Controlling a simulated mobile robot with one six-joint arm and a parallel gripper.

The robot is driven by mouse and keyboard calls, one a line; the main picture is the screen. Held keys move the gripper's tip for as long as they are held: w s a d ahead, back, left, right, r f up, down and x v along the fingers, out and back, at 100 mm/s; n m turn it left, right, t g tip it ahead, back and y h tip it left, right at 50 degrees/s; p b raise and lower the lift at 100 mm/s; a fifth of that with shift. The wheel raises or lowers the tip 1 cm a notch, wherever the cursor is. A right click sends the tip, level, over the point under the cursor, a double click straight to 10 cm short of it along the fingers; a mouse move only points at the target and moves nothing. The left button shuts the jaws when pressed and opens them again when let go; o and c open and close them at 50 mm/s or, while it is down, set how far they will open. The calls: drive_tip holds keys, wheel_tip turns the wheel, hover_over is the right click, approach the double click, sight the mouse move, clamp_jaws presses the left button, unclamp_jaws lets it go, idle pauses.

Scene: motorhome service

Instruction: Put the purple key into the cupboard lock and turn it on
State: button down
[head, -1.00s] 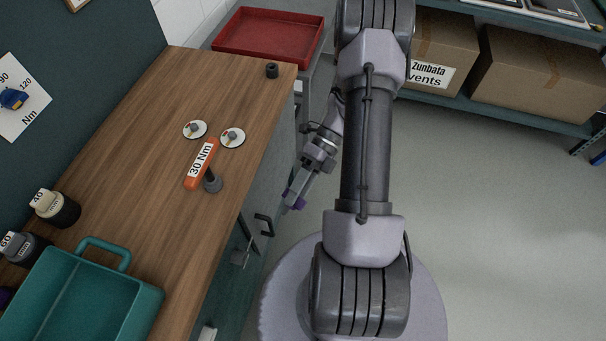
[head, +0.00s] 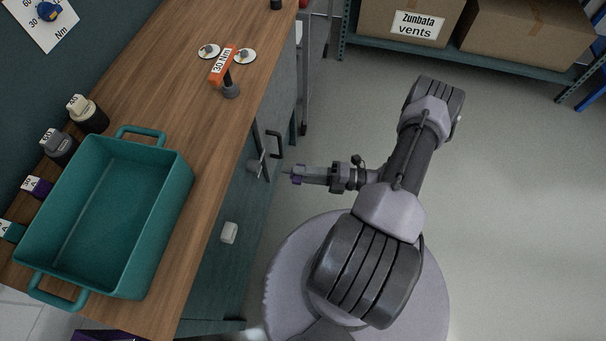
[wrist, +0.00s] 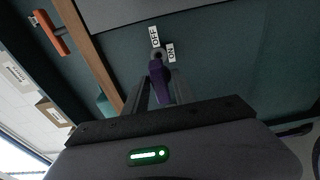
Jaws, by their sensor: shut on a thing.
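My gripper (head: 299,174) is shut on the purple key (wrist: 158,84), with a finger on each side of its bow. The key also shows as a small purple patch in the head view (head: 296,178), pointing left at the cupboard front. The cupboard lock (head: 255,166) is a small grey cylinder on that front, and a short gap shows between it and the key tip in the head view. In the wrist view the lock (wrist: 157,53) sits just beyond the key, beside an OFF label (wrist: 154,36) and an ON label (wrist: 171,52). The key hides part of the lock there.
A dark door handle (head: 275,144) stands out close to the lock. Above is the wooden bench top (head: 170,90) with a teal tray (head: 105,210) and an orange 30 Nm tool (head: 223,66). A white block (head: 229,233) sits lower on the front. Open floor lies to the right.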

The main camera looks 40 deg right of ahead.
sight(283, 171)
drive_tip(key=shift+x, duration=2.85)
drive_tip(key=shift+w+d, duration=0.15)
drive_tip(key=shift+w, duration=0.05)
drive_tip(key=shift+b+x, duration=0.35)
drive_tip(key=shift+x, duration=1.5)
drive_tip(key=c, duration=0.9)
unclamp_jaws()
drive_tip(key=shift+w+d, duration=0.1)
drive_tip(key=shift+w, duration=0.15)
drive_tip(key=shift+c, duration=0.2)
